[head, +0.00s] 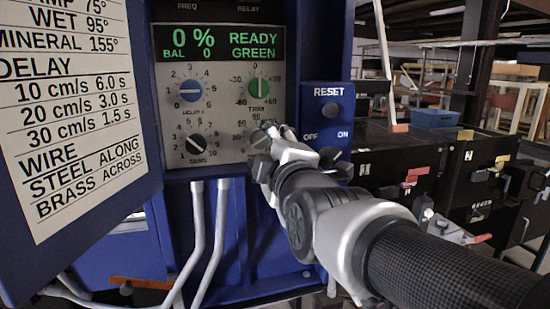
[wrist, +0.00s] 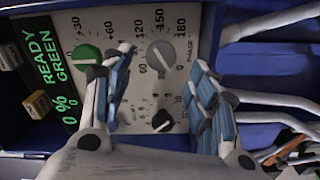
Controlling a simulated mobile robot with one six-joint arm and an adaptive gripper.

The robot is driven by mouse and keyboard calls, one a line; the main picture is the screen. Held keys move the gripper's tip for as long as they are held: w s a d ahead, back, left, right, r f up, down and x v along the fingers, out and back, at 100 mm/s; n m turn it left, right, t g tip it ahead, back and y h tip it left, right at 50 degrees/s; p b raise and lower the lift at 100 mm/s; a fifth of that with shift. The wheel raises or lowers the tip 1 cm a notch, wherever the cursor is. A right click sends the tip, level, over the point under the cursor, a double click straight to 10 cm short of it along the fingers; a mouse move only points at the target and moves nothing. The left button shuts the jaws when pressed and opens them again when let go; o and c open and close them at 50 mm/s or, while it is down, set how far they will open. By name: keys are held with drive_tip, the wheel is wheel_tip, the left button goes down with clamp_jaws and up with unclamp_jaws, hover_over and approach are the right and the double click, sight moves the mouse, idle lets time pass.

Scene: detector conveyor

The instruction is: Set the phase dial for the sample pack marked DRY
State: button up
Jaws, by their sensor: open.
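The grey phase dial (wrist: 161,54) is in the wrist view, on the pale control panel (wrist: 118,22), with degree marks around it. Its exact setting is too small to read. My gripper (wrist: 160,65) is open, its fingers on either side of the dial; I cannot tell whether they touch it. In the head view my gripper (head: 264,147) covers most of that dial at the panel's lower right. A chart (head: 67,110) at left shows WET 95°, MINERAL 155° and a cut-off "MP 75°" line. No DRY line or pack marked DRY is visible.
The display (head: 220,43) reads 0 %, BAL 0, READY GREEN. A reset button (head: 330,113) and an OFF/ON switch (head: 330,157) are right of the panel. Pale conduits (head: 196,240) hang below.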

drive_tip(key=v, duration=0.6)
drive_tip(key=shift+s, duration=0.3)
drive_tip(key=shift+d, duration=0.1)
drive_tip(key=s+d+f+m+g+h, duration=0.1)
drive_tip(key=s+d+f+m+g, duration=0.3)
drive_tip(key=f, duration=0.5)
drive_tip(key=s+d+f+m+g+h, duration=0.2)
drive_tip(key=s+d+f+m+g, duration=0.2)
drive_tip(key=s+f+m, duration=0.4)
drive_tip(key=s+d+f+m+g+h, duration=0.2)
drive_tip(key=s+d+f+m+g, duration=0.2)
drive_tip(key=s+f, duration=0.6)
drive_tip(key=shift+s+d+f+m+g, duration=0.25)
drive_tip(key=shift+d+f+m+g, duration=0.2)
drive_tip(key=shift+d+m, duration=0.5)
